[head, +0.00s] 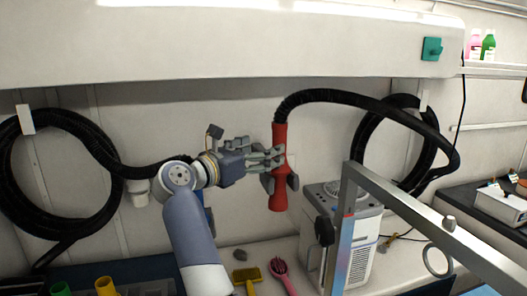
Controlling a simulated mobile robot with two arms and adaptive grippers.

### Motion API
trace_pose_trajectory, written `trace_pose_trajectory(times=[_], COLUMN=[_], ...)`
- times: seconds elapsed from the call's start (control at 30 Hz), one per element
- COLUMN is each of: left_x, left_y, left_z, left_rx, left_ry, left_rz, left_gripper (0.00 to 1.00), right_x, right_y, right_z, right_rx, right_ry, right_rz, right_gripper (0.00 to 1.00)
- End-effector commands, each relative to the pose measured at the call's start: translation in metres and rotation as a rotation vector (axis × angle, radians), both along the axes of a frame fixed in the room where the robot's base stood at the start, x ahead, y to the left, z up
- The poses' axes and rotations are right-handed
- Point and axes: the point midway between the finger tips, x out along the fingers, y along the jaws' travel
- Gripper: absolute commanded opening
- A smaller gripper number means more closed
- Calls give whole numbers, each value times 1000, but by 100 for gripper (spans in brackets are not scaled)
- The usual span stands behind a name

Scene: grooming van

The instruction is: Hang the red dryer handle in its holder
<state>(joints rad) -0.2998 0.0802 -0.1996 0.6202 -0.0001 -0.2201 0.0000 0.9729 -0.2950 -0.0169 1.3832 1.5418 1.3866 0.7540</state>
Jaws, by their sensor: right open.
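The red dryer handle (279,170) hangs upright near the middle of the head view, with a black hose (345,97) running from its top to the right. Dark grey prongs (293,182) show on both sides of its lower half and look like its holder; I cannot tell how fully the handle is seated. My right gripper (267,157) is open, its fingers pointing right at the handle's upper half and partly overlapping it. I cannot tell whether they touch it. My left gripper is not in view.
A white dryer unit (352,245) stands below right, behind a grey metal frame (348,215). A yellow brush (247,276) and a pink brush (282,272) lie on the counter. Coiled black hoses hang on the wall at left (15,185) and right. An overhead cabinet (230,45) spans the top.

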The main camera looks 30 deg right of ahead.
Motion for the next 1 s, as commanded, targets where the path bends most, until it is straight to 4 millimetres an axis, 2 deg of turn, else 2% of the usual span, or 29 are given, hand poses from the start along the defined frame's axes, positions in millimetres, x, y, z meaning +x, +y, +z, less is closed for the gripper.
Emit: trace_pose_trajectory(times=[0.5, 1.0], left_x=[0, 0], left_y=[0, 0], left_z=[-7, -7], left_rx=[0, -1], left_ry=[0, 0], left_rz=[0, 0], left_gripper=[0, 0], right_x=[-9, -9], right_y=[23, 26], right_z=[-1, 0], right_rx=[1, 2], right_ry=[0, 0], right_rz=[1, 2], right_gripper=[82, 82])
